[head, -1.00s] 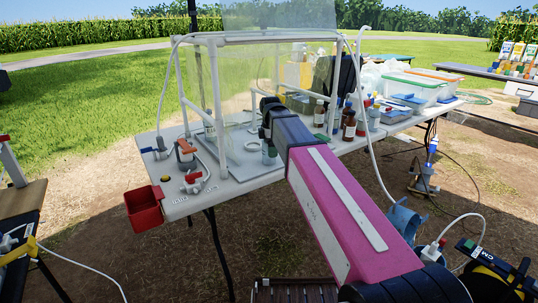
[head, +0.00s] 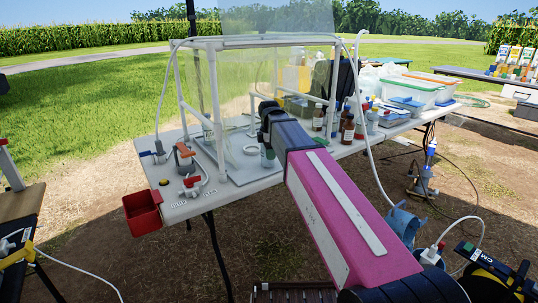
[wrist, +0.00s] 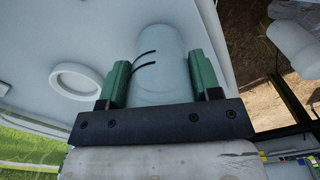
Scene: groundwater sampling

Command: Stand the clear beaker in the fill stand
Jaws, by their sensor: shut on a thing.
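My gripper (wrist: 160,82) has green finger pads on either side of a clear, whitish beaker (wrist: 163,60) with dark curved marks. It is shut on the beaker. The beaker is over or on the pale worktop; contact with it cannot be told. In the head view my gripper (head: 267,157) is beside the white pipe frame (head: 213,95) with clear sheets, and hides most of the beaker. A white ring (wrist: 76,81) lies left of the beaker in the wrist view and also shows in the head view (head: 252,149). I cannot tell which part is the fill stand.
Red-handled (head: 192,184) and orange-handled (head: 184,154) fittings stand at the table's left end. A red bin (head: 142,211) hangs at its edge. Brown bottles (head: 348,128) and a lidded tub (head: 410,91) stand to the right. A white hose (head: 368,155) hangs in front.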

